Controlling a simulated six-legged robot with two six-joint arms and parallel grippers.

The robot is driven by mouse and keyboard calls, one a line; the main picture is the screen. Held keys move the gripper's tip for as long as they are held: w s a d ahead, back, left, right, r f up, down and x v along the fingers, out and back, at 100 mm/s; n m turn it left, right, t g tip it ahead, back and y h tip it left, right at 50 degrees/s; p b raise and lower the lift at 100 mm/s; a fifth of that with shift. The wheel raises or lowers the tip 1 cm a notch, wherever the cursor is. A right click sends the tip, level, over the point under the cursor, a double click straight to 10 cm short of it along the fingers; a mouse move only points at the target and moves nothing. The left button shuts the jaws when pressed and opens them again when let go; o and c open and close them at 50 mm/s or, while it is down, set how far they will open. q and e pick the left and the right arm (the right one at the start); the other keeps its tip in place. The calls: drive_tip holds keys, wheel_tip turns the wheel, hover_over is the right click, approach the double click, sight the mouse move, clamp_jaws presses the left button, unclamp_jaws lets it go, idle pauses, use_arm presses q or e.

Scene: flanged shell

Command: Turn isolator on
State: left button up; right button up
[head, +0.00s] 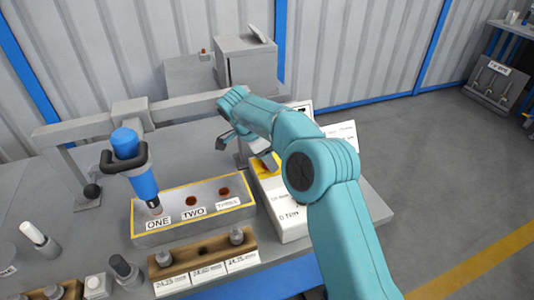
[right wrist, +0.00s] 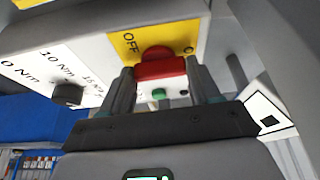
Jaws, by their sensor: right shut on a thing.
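The isolator is a red handle (right wrist: 160,66) on a yellow panel (right wrist: 125,42) marked OFF, seen in the right wrist view. My right gripper (right wrist: 159,74) has one finger on each side of the red handle and is shut on it. The handle lies crosswise between the fingers. Any ON mark is not visible. In the head view, my right arm hides the handle and most of the gripper; a strip of the yellow panel (head: 262,168) shows on the white control box (head: 292,227). My left gripper is not in view.
A green button (right wrist: 158,93) sits close to the fingers, and a black knob (right wrist: 67,95) with Nm marks is to the left. A blue tool (head: 143,178) stands over ONE on the yellow-edged block (head: 190,222). A wooden rack (head: 202,256) is in front.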

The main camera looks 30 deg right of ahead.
drive_tip(key=shift+w+r+m, duration=0.1)
drive_tip(key=shift+r+m, duration=0.05)
drive_tip(key=shift+m, duration=0.15)
drive_tip(key=o, duration=1.1)
drive_tip(key=shift+c, duration=0.2)
drive_tip(key=p+v, duration=0.7)
drive_tip(key=v, duration=0.9)
